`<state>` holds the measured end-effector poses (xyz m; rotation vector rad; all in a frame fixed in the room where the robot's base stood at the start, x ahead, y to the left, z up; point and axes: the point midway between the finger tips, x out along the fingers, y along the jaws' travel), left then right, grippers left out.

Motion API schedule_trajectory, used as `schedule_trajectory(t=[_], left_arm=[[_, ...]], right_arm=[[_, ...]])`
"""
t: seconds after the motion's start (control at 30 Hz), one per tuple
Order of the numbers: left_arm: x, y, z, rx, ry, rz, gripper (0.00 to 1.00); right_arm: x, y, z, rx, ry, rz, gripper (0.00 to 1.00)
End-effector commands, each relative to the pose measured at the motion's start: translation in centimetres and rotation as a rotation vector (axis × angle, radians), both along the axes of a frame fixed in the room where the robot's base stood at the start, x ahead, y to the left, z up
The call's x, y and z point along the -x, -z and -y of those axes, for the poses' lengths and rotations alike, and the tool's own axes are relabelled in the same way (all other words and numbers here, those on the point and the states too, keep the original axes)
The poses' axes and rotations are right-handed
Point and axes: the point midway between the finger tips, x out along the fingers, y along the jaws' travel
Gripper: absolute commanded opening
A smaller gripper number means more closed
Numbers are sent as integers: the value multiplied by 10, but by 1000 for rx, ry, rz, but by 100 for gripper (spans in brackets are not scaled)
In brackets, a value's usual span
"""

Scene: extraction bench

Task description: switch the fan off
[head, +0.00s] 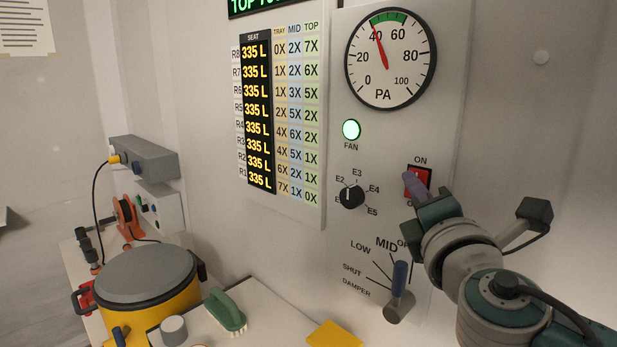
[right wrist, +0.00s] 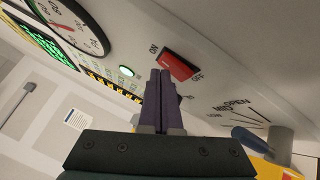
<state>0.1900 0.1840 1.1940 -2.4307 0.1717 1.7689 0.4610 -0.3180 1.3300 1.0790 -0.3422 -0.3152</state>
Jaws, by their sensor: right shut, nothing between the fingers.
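The fan switch (head: 420,178) is a red rocker on the wall panel, with ON above it and OFF below it, the latter partly hidden by my gripper. It also shows in the right wrist view (right wrist: 181,66). The round FAN lamp (head: 351,129) to its upper left is lit green. My right gripper (head: 411,184) is shut and empty, its purple fingertips right at the switch's left side in the head view. In the right wrist view the fingertips (right wrist: 160,74) lie just beside the rocker; I cannot tell whether they touch it. My left gripper is not in view.
A damper lever (head: 400,277) with a blue grip sticks out below the switch, close to my right arm. A black selector knob (head: 351,196) is left of the switch. A pressure gauge (head: 391,58) above reads about 40. A yellow pot (head: 160,310) stands on the bench.

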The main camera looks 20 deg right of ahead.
Motion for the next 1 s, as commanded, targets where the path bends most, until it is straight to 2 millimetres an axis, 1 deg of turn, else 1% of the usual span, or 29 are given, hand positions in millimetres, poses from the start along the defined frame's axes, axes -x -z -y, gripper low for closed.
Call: schedule_trajectory(t=[0.27, 0.73, 1.0], left_arm=[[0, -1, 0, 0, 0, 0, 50], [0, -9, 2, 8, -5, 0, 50], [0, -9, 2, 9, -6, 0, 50]], right_arm=[[1, 0, -5, -3, -3, -2, 0], [18, -6, -45, -2, -5, -3, 0], [19, -6, -48, -1, -4, -3, 0]])
